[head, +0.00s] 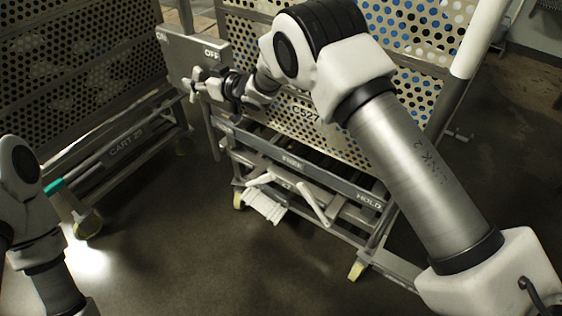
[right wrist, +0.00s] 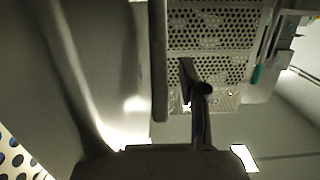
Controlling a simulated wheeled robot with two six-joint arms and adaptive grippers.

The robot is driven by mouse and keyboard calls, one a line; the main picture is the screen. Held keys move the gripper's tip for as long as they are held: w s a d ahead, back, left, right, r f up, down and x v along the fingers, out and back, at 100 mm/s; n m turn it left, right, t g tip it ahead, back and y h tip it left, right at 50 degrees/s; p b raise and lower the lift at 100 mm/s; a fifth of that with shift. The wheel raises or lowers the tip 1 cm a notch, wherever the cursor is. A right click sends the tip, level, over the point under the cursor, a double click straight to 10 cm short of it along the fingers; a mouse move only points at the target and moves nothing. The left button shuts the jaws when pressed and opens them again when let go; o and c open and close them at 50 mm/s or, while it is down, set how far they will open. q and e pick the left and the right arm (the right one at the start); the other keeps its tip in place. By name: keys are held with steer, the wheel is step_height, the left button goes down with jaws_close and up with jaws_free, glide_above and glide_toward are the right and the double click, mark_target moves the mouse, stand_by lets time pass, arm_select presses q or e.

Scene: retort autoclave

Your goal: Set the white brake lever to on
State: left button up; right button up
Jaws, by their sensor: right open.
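A grey plate (head: 180,48) marked ON at its left and OFF at its right stands at the upper left of the head view. My right gripper (head: 204,86) is open in front of the plate's lower part, below the OFF mark. A small white part (head: 189,92) shows at its fingertips; I cannot tell whether this is the brake lever or whether the fingers touch it. In the right wrist view my dark gripper (right wrist: 197,88) shows in front of a perforated panel, with nothing clearly between its fingers. My left arm shows at the lower left, its gripper out of view.
A perforated cart marked C527 (head: 306,114) stands behind my right arm. Its lower rail (head: 330,182) reads FREE and HOLD, with a white lever (head: 314,204) and a white pedal (head: 265,206) below. Cart 29 (head: 126,146) stands at left. The floor in front is clear.

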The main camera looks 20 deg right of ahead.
arm_select(q)
step_height(320, 180, down, 8)
steer(key=b, duration=0.6)
step_height(320, 180, up, 23)
steer(key=p, duration=2.3)
steer(key=shift+r, duration=0.15)
arm_select(e)
steer(key=s+d+f+m+g+h, duration=0.1)
steer(key=s+d+f, duration=0.3)
steer(key=s, duration=0.5)
steer(key=s+d+f+m+g+h, duration=0.2)
steer(key=s+d, duration=0.4)
steer(key=s, duration=0.4)
steer(key=s+d+f+m+g+h, duration=0.2)
steer(key=s+d+f, duration=0.3)
steer(key=s, duration=0.5)
steer(key=shift+d+f+m+h, duration=0.25)
steer(key=shift+f+m+h, duration=0.3)
steer(key=shift+m, duration=0.25)
